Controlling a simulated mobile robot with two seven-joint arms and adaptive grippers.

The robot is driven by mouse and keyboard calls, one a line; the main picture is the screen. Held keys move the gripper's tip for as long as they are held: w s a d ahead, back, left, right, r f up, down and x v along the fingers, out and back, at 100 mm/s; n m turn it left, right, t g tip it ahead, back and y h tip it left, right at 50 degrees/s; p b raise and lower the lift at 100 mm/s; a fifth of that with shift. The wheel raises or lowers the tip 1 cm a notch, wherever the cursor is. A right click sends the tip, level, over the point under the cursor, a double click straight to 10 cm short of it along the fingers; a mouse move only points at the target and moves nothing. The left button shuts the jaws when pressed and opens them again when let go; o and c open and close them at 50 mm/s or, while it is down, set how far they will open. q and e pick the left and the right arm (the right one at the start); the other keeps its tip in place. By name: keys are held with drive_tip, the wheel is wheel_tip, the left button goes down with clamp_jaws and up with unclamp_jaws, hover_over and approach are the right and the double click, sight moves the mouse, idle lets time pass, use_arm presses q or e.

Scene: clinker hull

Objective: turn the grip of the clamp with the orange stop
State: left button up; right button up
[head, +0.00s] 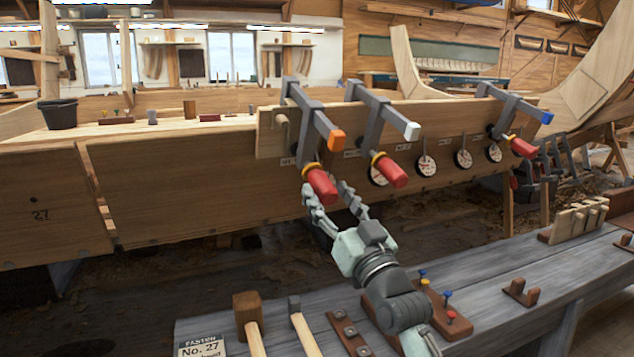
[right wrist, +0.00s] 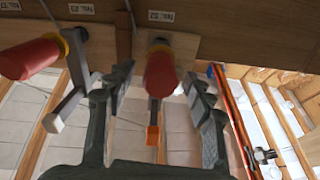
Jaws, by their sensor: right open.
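The clamp with the orange stop (head: 336,140) hangs on the hull plank, leftmost of three clamps in the head view. Its red grip (head: 320,184) points down toward me, with a yellow collar above it. My right gripper (head: 329,194) is open just below this grip. In the right wrist view the red grip (right wrist: 160,76) lies between my open fingers (right wrist: 158,84), with a visible gap on each side. The orange stop (right wrist: 152,136) shows below it there. My left gripper is not in view.
A clamp with a white stop (head: 412,131) and red grip (head: 393,173) stands close to the right. A blue-stop clamp (head: 547,117) is farther right. Round dials (head: 427,165) hang on the plank. A grey bench (head: 490,275) with mallets (head: 247,310) and pegs lies below.

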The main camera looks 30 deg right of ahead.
sight(317, 178)
drive_tip(key=x, duration=0.5)
drive_tip(key=shift+w, duration=0.25)
drive_tip(key=c, duration=1.2)
